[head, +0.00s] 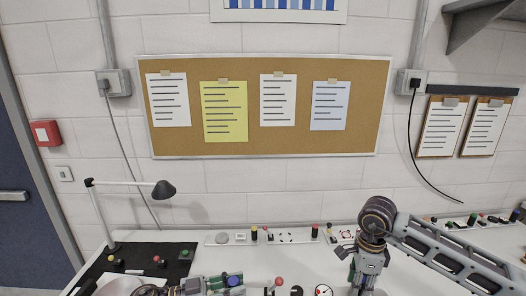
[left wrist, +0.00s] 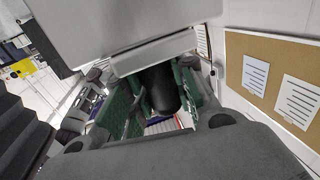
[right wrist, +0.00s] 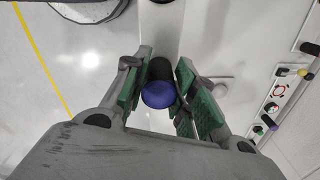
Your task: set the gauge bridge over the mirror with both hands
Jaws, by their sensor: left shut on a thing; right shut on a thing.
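I take both handles to be the gauge bridge's. A pale bar (right wrist: 160,30) runs from the right handle. I cannot make out the mirror or the bridge's height above it.
A white bench carries a rear strip (head: 285,237) with small knobs. A desk lamp (head: 163,189) stands over a black mat (head: 140,260) at left. A red-tipped knob (head: 279,281) and a dial (head: 323,291) show between my grippers. A cork board (head: 265,140) hangs behind.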

